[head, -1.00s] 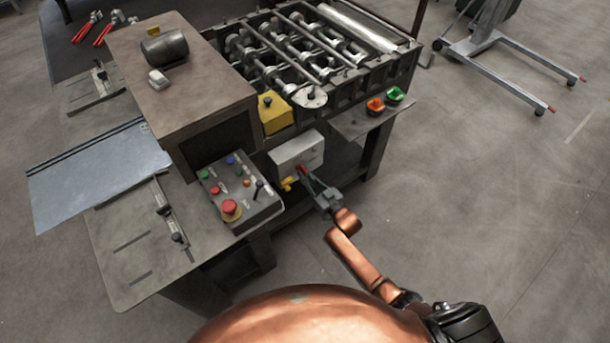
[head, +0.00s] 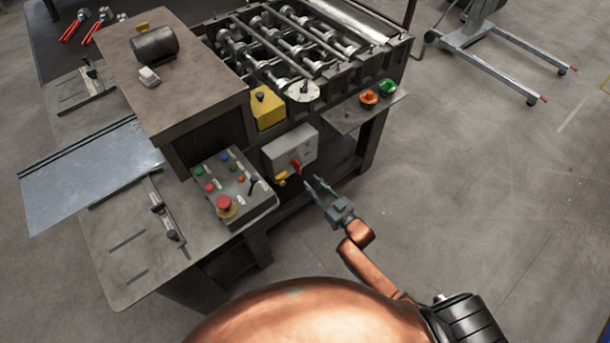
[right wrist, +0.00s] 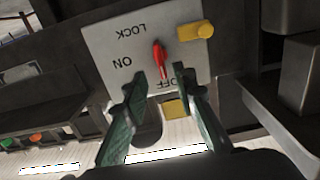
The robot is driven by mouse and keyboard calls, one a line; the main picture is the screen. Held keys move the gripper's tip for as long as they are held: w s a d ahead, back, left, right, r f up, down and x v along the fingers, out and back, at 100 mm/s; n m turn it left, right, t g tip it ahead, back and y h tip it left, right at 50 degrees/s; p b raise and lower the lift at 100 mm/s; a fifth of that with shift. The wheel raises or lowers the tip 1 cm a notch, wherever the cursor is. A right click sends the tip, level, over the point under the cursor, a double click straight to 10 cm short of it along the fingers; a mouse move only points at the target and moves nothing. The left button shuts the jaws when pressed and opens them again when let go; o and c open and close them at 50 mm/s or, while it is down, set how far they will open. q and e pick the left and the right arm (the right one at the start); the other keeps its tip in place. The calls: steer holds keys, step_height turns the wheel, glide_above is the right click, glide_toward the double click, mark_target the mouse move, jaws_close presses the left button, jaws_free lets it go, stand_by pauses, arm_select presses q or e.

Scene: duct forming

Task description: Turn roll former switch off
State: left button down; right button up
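The roll former switch is a red handle (head: 296,167) on a light grey box (head: 282,150) on the machine's front. In the right wrist view the red handle (right wrist: 160,58) sits on the plate, which appears upside down with LOCK, ON and partly covered OFF lettering. The handle's lower end in that view lies at the OFF letters. My right gripper (head: 313,183) is open and empty, a short way in front of the box and apart from the handle. Its spread fingertips (right wrist: 159,72) flank the handle's line in the wrist view. My left gripper is not in view.
A yellow tab (head: 281,179) sits at the box's lower edge. Left of it stands a control box (head: 232,187) with buttons and a red emergency stop. A shelf (head: 350,117) with orange and green buttons juts out at right.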

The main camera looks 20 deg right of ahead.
steer(key=shift+v, duration=1.65)
steer(key=s+d+f+m+g+h, duration=0.1)
steer(key=s+d+f+g+h, duration=0.15)
steer(key=s+f, duration=0.7)
steer(key=s+d+f+g+h, duration=0.1)
steer(key=s+d+f+g, duration=0.3)
steer(key=f, duration=1)
steer(key=s+d+f+m+g+h, duration=0.1)
steer(key=s+d+f+g+h, duration=0.15)
steer(key=s+f, duration=0.75)
steer(key=s+f+g, duration=0.2)
steer(key=s+f, duration=0.3)
steer(key=s, duration=0.6)
steer(key=s+f+g, duration=0.3)
steer(key=s+f, duration=0.3)
steer(key=s, duration=0.5)
steer(key=s+f+g, duration=0.2)
steer(key=s+f, duration=0.3)
steer(key=s, duration=0.7)
steer(key=shift+d+f+m, duration=0.2)
steer(key=shift+d+m, duration=0.2)
